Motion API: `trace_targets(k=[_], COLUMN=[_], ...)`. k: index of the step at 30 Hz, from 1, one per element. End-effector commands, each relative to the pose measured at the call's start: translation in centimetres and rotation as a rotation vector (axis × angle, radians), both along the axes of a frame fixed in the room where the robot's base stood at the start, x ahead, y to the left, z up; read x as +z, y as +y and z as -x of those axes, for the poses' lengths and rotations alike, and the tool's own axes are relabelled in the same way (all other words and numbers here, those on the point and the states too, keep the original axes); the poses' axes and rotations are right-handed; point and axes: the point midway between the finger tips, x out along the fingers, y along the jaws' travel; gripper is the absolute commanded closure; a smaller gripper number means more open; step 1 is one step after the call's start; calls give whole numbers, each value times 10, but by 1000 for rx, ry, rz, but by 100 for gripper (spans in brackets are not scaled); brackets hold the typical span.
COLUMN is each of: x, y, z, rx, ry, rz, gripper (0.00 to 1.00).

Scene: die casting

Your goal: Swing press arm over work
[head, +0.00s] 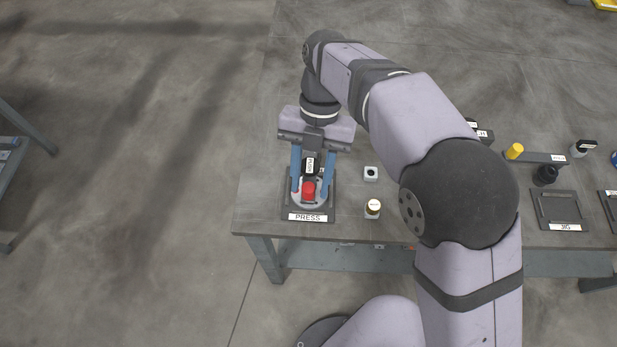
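The press (309,217) stands near the left front corner of the table, on a dark base plate with a white PRESS label. It has a pale round seat with a red knob or cap (309,191). A black piece with a white upright label (310,166), perhaps the press arm, shows just behind the red part. My gripper (309,193) is over the press, pointing down, with its two blue fingers wide apart on either side of the black and red parts. I cannot tell whether the fingers touch anything. My gripper's body hides the back of the press.
A small white block with a dark hole (371,173) and a white-capped jar (373,208) stand right of the press. Farther right are a yellow cylinder (515,151), a black round part (545,175) and the JIG plate (557,207). My arm hides the table's middle.

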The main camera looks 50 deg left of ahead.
Motion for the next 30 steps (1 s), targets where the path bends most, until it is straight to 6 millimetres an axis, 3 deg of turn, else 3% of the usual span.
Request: trace_targets(k=[14,30], x=[6,60], y=[3,15], z=[-2,-20], rx=[-2,-2], ry=[2,1], rz=[-3,-3], gripper=[60,60])
